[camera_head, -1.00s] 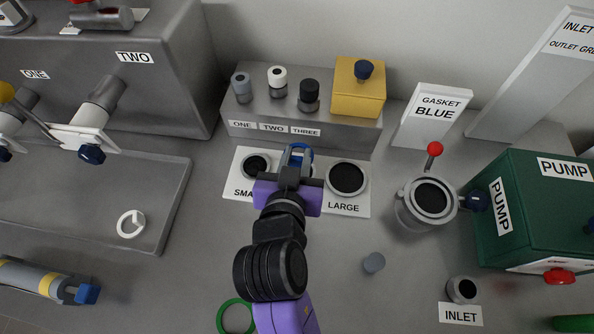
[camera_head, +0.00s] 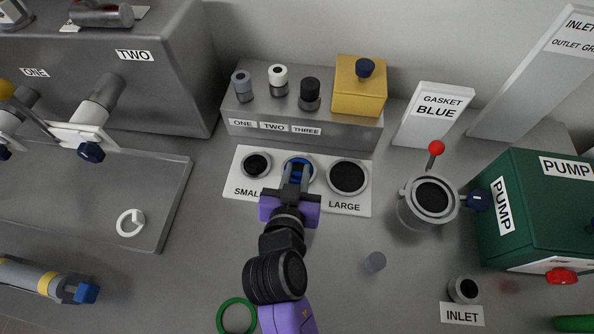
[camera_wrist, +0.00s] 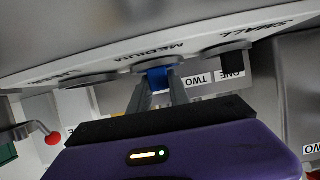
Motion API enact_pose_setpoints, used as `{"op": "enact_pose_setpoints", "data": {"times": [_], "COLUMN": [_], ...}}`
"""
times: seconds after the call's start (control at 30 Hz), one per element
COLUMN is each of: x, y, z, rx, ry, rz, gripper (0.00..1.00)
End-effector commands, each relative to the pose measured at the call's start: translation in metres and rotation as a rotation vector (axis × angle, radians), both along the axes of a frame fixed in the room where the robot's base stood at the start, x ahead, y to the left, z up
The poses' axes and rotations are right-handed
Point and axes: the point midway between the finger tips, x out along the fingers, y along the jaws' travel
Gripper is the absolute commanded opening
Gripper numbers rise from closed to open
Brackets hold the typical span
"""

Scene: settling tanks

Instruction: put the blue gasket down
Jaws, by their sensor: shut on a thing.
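The blue gasket (camera_head: 294,161) is in my gripper (camera_head: 295,181), over the middle seat of the white plate (camera_head: 236,207), between the SMALL seat (camera_head: 257,165) and the LARGE seat (camera_head: 347,178). In the wrist view the blue gasket (camera_wrist: 158,77) shows between the fingertips of my gripper (camera_wrist: 157,91), at the seat marked MEDIUM. My gripper is shut on the gasket. The fingers hide part of it, and I cannot tell whether it touches the seat.
Behind the plate stands a grey block (camera_head: 345,134) with several knobs and a yellow box (camera_head: 359,92). A green ring (camera_head: 236,316) lies in front, beside my arm.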

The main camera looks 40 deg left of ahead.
Motion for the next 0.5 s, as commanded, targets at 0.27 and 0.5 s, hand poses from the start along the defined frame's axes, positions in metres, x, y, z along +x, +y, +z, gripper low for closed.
{"op": "enact_pose_setpoints", "data": {"times": [0.27,0.5], "x": [0.0001,0.0], "y": [0.0,0.0001], "z": [-0.0017,-0.0001], "rx": [0.0,0.0], "ry": [0.0,0.0], "rz": [0.0,0.0], "gripper": [0.45,0.45]}}
